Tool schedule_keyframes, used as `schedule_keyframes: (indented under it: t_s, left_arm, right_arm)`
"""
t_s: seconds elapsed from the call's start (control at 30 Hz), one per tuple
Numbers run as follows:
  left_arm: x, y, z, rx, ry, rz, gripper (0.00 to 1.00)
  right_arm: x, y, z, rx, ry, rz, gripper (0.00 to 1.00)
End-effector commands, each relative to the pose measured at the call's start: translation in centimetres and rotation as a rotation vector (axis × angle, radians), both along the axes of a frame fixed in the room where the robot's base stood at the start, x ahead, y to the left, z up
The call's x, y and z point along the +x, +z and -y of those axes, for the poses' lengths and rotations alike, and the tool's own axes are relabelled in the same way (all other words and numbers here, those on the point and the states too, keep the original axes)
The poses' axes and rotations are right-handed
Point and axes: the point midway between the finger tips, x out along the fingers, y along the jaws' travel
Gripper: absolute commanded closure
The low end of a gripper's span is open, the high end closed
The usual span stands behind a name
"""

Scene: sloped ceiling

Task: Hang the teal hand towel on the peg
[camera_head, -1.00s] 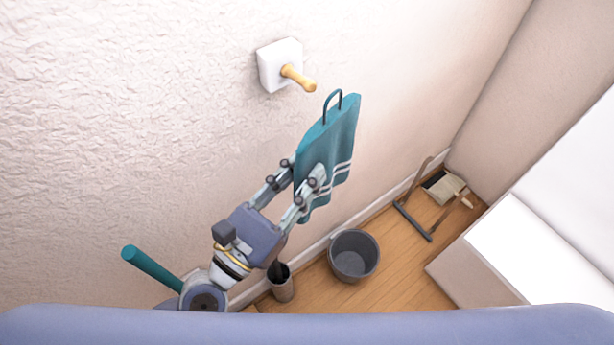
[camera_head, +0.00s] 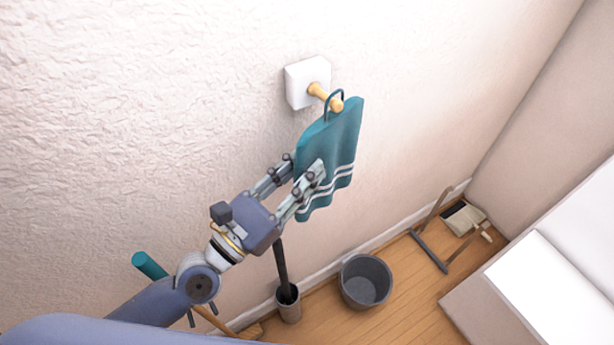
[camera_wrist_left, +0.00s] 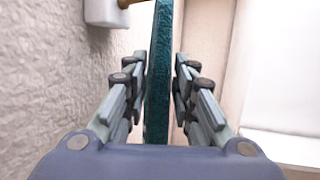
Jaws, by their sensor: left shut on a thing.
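The teal hand towel (camera_head: 342,145) has white stripes near its lower edge and a dark loop (camera_head: 341,93) at its top. My left gripper (camera_head: 305,170) is shut on the towel's body, below the loop. In the left wrist view the towel (camera_wrist_left: 160,75) shows edge-on between the fingers. The wooden peg (camera_head: 318,91) sticks out from a white square plate (camera_head: 300,84) on the wall. The loop overlaps the peg's outer end in the head view, and the peg's tip shows inside its outline. I cannot tell for sure whether the peg passes through it. My right gripper is not in view.
The rough pale wall (camera_head: 150,120) runs close beside my left arm. A grey bucket (camera_head: 366,283), a holder with a dark handle (camera_head: 289,307) and a dustpan (camera_head: 462,218) stand on the wooden floor below. A white-topped unit (camera_head: 555,285) is at the right.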

Motion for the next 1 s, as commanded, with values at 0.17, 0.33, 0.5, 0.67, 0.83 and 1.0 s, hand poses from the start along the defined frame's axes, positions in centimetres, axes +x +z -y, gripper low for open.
schedule_keyframes:
  t_s: [0.17,0.33,0.5,0.67,0.83,1.0]
  left_arm:
    - [0.9,0.0,-0.7,0.0,0.002,0.004,1.0]
    - [1.6,-0.6,-1.2,-0.001,0.001,0.003,1.0]
    - [2.0,-1.0,-1.5,-0.001,0.001,0.003,1.0]
    - [2.2,-1.1,-1.6,-0.001,0.001,0.003,1.0]
    - [2.2,-1.1,-1.6,-0.001,0.001,0.003,1.0]
    - [2.2,-1.1,-1.6,-0.001,0.001,0.003,1.0]
  right_arm:
    - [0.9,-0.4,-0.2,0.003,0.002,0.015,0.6]
    - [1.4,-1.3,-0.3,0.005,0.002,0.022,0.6]
    - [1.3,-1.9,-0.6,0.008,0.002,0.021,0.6]
    - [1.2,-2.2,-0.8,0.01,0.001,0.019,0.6]
    - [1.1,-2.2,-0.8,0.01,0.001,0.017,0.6]
    - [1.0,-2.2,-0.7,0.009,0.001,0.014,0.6]
